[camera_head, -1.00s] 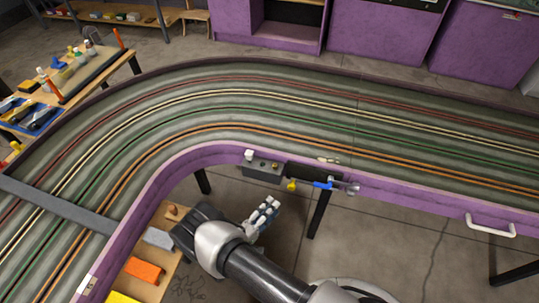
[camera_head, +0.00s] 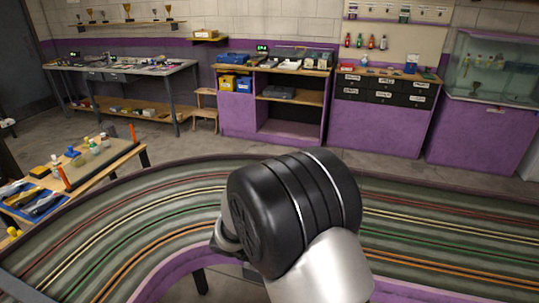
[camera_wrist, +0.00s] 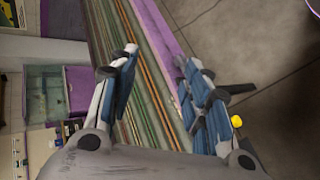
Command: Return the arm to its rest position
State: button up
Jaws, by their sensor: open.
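My gripper (camera_wrist: 155,92) shows in the wrist view with its two blue-padded fingers spread apart and nothing between them. Beyond the fingers in that view runs the slot track (camera_wrist: 143,60) with its purple edge, and bare floor to the right. In the head view my arm rises in front of the slot track (camera_head: 130,235), and a black joint and a silver link cover its middle part. My gripper is hidden in the head view.
A side table with bottles and a blue tray (camera_head: 35,205) stands at the left. A workbench (camera_head: 130,72), purple cabinets (camera_head: 382,125) and a fish tank (camera_head: 490,70) line the back wall. In the wrist view a small yellow thing (camera_wrist: 237,121) is right of the fingers.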

jog(key=s+d+r+m+t+y, duration=0.1)
jog(key=s+r+t+y, duration=0.3)
jog(key=s+r+y, duration=0.7)
jog(key=shift+s+d+r+m, duration=0.5)
jog(key=shift+s+r, duration=1.85)
jog(key=shift+s, duration=1.85)
jog(key=shift+a, duration=0.1)
